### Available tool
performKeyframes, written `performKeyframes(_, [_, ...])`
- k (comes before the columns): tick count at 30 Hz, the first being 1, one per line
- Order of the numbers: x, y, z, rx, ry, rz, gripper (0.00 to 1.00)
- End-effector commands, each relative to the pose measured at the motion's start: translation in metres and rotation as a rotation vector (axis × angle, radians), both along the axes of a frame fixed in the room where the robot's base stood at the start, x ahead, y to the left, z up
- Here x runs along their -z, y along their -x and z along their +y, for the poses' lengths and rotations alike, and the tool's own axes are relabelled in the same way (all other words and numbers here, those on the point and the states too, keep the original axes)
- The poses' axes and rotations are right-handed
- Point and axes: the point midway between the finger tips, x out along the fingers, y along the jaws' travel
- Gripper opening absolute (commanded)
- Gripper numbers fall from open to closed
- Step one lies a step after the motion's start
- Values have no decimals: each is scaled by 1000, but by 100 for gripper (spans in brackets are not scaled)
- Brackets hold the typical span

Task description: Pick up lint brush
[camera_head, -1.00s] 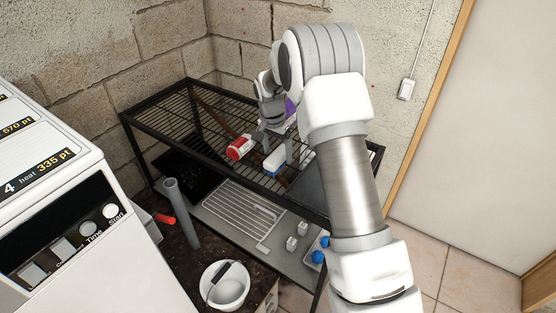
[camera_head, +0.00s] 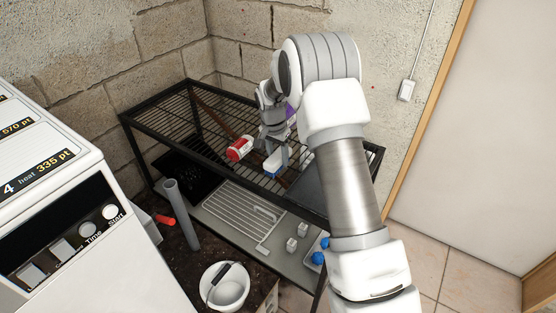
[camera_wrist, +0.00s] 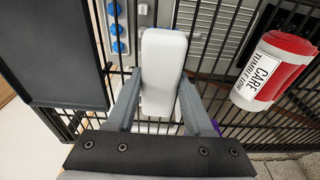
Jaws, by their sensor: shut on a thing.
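The lint brush looks like the white block with a blue underside (camera_head: 272,165) on the black wire rack. In the wrist view its long white body (camera_wrist: 163,62) lies between my fingers, pointing away from the wrist. My gripper (camera_head: 277,154) reaches down from above and is shut on the brush. In the wrist view the fingers of my gripper (camera_wrist: 160,100) stand on either side of its near part. I cannot tell whether the brush touches the rack; its underside is mostly hidden.
A red and white roll (camera_head: 239,148) lies on the rack (camera_head: 160,118) just left of the brush. A dark flat panel (camera_head: 308,184) is on the right. A purple thing (camera_head: 291,114) is partly hidden behind my gripper. Stone walls close off the back.

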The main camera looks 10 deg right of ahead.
Motion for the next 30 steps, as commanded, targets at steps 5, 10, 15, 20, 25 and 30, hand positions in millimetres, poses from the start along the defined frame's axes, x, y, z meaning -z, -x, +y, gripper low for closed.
performKeyframes(5, [-3, 0, 0, 0, 0, -1, 0])
performKeyframes(10, [-17, -1, 0, 0, 0, -3, 0])
performKeyframes(15, [-46, -1, 0, 1, 1, -4, 0])
performKeyframes(20, [-65, 20, -33, 6, 1, -3, 0])
performKeyframes(25, [-86, 40, -64, 4, 0, -3, 0])
performKeyframes(30, [-101, 54, -86, 3, 0, -1, 0])
